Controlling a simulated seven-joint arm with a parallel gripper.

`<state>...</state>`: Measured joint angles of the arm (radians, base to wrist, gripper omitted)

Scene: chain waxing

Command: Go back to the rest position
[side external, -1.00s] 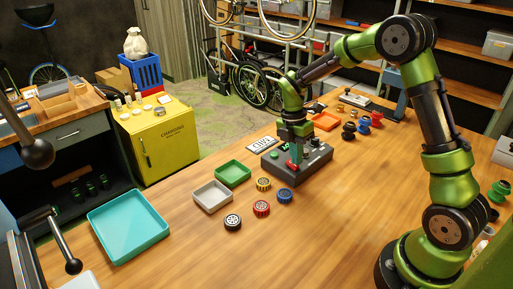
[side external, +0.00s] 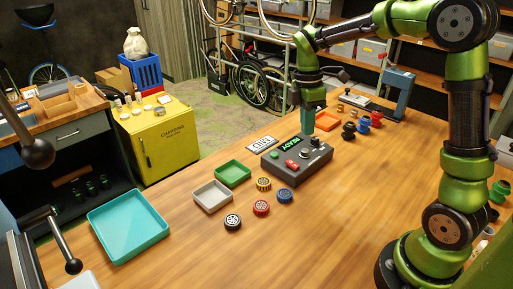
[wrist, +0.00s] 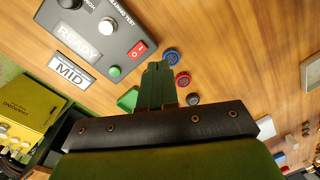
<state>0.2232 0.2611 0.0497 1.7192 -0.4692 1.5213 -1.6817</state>
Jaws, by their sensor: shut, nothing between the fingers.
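My gripper (side external: 308,128) hangs in the air behind the dark control box, pointing down, with its fingers together and nothing held. In the wrist view its closed fingers (wrist: 157,72) stick up in the middle of the picture, apart from the box. The control box (side external: 293,174) stands on the wooden bench with a lit READY display, a red switch (side external: 292,165), a green button and knobs. It also shows at the upper left of the wrist view (wrist: 122,42). A label card (wrist: 72,70) beside it reads MID.
Several small wheels, including a red one (side external: 261,208), lie in front of the box near a green tray (side external: 247,178) and a grey tray (side external: 212,210). A teal tray (side external: 130,254) is at left. Coloured parts (side external: 363,124) and an orange tray (side external: 327,121) lie behind right.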

